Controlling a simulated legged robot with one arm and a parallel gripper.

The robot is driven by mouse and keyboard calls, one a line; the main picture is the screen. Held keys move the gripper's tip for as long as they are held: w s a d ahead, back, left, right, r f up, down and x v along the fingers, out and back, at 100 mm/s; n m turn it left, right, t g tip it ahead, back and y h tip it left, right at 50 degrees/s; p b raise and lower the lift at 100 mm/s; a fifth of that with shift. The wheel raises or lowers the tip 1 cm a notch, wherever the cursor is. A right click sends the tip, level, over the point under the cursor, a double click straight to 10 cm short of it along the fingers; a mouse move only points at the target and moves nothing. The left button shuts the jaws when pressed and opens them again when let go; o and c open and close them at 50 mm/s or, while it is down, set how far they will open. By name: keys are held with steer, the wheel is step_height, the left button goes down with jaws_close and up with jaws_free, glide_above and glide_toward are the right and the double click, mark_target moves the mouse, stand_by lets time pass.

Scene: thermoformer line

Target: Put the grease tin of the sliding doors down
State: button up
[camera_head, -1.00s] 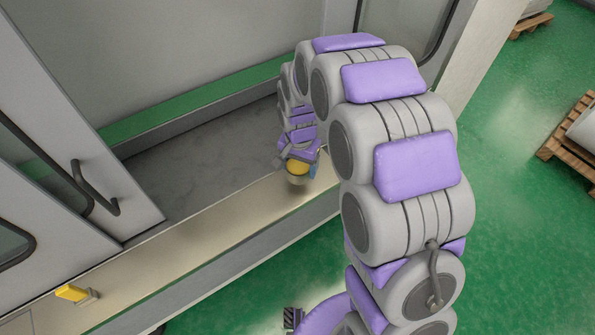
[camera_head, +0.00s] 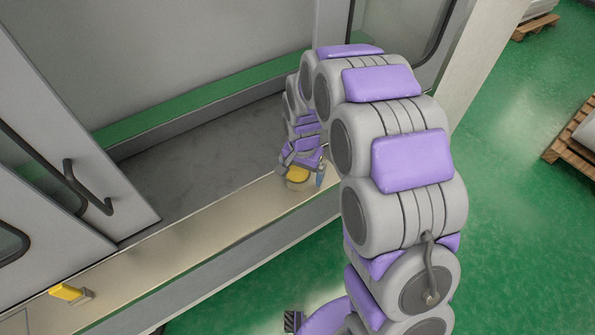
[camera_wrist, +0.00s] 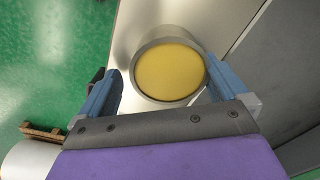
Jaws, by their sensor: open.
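The grease tin, a round grey metal tin with yellow grease inside, shows in the wrist view (camera_wrist: 168,72). In the head view the tin (camera_head: 297,174) stands on the metal ledge (camera_head: 215,222) in front of the sliding door opening, below my gripper. My gripper (camera_head: 303,172) is open around the tin. In the wrist view my gripper's blue fingers (camera_wrist: 158,88) are on either side of the tin. The left finger is clear of it; the right finger is close to its rim, and I cannot tell if it touches.
A sliding door with a dark handle (camera_head: 88,190) is at the left. A yellow block on a small metal piece (camera_head: 68,292) lies on the ledge at the lower left. The ledge between is bare. Pallets (camera_head: 572,148) stand on the green floor at the right.

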mark_target(296, 171)
steer(key=shift+d, duration=0.1)
steer(key=shift+w+a+r+p, duration=0.15)
steer(key=shift+a+r, duration=0.2)
steer(key=shift+r, duration=0.25)
steer(key=shift+s+a+r+p, duration=0.15)
steer(key=shift+a+r, duration=0.15)
steer(key=shift+r, duration=0.25)
steer(key=shift+w+a+r+p, duration=0.15)
steer(key=shift+a+r, duration=0.2)
steer(key=shift+r, duration=0.25)
step_height(296, 171, up, 8)
steer(key=d+p, duration=0.1)
steer(key=d, duration=0.1)
steer(key=s+d+r+n, duration=0.1)
steer(key=s+d+r, duration=0.35)
steer(key=s, duration=0.35)
steer(key=s+d+r+n, duration=0.1)
steer(key=s+d+r, duration=0.2)
steer(key=s+d, duration=0.3)
steer(key=s+d+r+n+g, duration=0.1)
steer(key=s+d+n, duration=0.1)
steer(key=s, duration=1.6)
steer(key=shift+s+d+n+g, duration=0.3)
steer(key=shift+s+d+g, duration=0.1)
steer(key=shift+r, duration=0.1)
steer(key=shift+a, duration=0.25)
steer(key=shift+c, duration=0.3)
